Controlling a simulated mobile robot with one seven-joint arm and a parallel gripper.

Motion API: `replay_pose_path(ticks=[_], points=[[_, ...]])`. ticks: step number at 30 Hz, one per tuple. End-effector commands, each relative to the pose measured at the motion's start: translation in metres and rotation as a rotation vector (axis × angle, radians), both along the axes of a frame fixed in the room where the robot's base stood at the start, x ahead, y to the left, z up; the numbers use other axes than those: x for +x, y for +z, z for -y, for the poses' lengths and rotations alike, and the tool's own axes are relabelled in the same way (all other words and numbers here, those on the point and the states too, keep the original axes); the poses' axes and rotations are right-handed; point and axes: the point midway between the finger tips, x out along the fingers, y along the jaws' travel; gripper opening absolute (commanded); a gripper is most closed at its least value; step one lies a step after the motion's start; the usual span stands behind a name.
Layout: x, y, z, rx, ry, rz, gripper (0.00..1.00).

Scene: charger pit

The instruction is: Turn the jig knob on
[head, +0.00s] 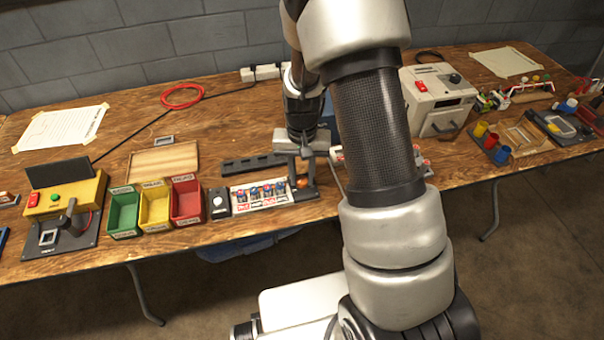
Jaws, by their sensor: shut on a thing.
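The jig (262,194) is a low white and dark unit near the table's front edge, left of my arm. It carries a row of several small red and blue parts and red-lettered labels. My gripper (299,174) points down over the jig's dark right end and is shut there. The jig knob is hidden by the fingers, so which way it is turned cannot be told. A small orange-brown round part (303,183) shows right beside the fingertips. A dark box with a white round button (218,203) sits at the jig's left end.
Green (123,212), yellow (154,206) and red (186,200) bins stand left of the jig. A dark slotted bar (254,162) lies behind it. A beige box (436,97) stands right of my arm.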

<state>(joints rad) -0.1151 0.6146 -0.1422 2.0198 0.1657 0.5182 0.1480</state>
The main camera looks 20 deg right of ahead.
Motion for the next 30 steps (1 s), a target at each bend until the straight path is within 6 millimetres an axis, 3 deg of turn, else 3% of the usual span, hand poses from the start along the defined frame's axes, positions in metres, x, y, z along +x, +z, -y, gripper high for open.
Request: replay_pose_path(ticks=[19, 20, 22, 23, 30], points=[[0.0009, 0.0008, 0.0, 0.0, -0.052, 0.002, 0.04], [0.001, 0.0007, 0.0, 0.0, -0.052, 0.002, 0.29], [0.0009, 0.0007, 0.0, 0.0, -0.052, 0.002, 0.41], [0.0008, 0.0007, 0.0, 0.0, -0.051, 0.002, 0.45], [0.0003, 0.0003, 0.0, 0.0, -0.05, 0.001, 0.45]])
